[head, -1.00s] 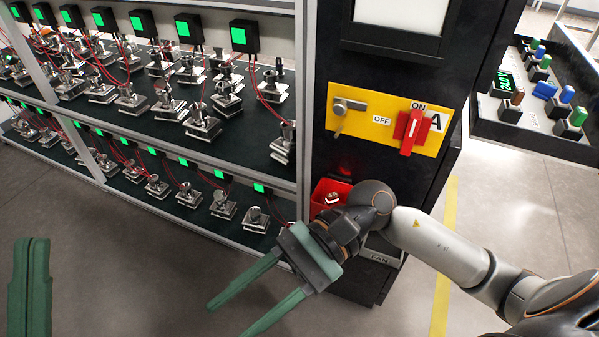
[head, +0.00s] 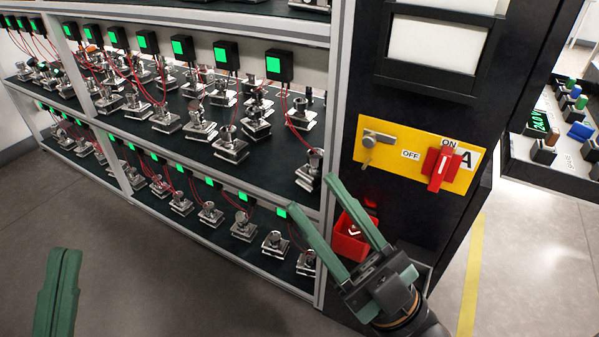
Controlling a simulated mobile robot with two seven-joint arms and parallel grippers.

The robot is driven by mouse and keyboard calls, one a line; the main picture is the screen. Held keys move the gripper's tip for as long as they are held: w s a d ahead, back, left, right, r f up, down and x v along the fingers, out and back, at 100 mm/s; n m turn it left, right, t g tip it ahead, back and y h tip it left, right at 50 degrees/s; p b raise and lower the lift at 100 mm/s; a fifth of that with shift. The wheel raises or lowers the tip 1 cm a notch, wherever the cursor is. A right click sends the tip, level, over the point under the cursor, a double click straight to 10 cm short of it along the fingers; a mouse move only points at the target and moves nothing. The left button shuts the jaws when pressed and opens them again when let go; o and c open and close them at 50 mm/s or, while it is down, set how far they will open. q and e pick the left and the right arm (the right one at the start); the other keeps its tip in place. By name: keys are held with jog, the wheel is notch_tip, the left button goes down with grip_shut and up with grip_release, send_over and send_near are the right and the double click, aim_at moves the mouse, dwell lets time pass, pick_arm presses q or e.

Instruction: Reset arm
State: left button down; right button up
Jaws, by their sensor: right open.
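My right gripper (head: 315,205) is open and empty. It points up and to the left in front of the red bin (head: 348,238) on the black cabinet, partly covering it. Both green fingers are apart, over the right end of the rack. My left gripper (head: 60,290) shows only as one green finger shape at the lower left edge.
A rack (head: 225,172) holds several metal transmitters with green-lit boxes. The black cabinet carries a yellow panel (head: 390,150) with a key and a red switch (head: 441,167) near ON. The left foreground floor is clear.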

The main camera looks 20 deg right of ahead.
pick_arm(q)
jog(key=w+a+f+n+g+y+p, duration=0.35)
jog(key=w+f+n+y+p, duration=0.55)
jog(key=p, duration=0.6)
pick_arm(e)
jog(key=w+d+f+m+g+h, duration=0.3)
jog(key=w+f+m+g+h, duration=0.2)
jog(key=w+f+m+h, duration=0.4)
pick_arm(q)
jog(key=s+f+n+g+y+p, duration=0.2)
jog(key=s+f+g+y+p, duration=0.2)
jog(key=s+f+g+p, duration=0.5)
notch_tip(320, 180, down, 3)
jog(key=s+p, duration=0.2)
jog(key=shift+a+p, duration=0.3)
pick_arm(e)
jog(key=s+d+f+m+g+h, duration=0.1)
jog(key=s+f+g+h, duration=0.2)
jog(key=s+f+g, duration=0.5)
jog(key=s+f, duration=0.3)
jog(key=shift+f+m+h, duration=0.4)
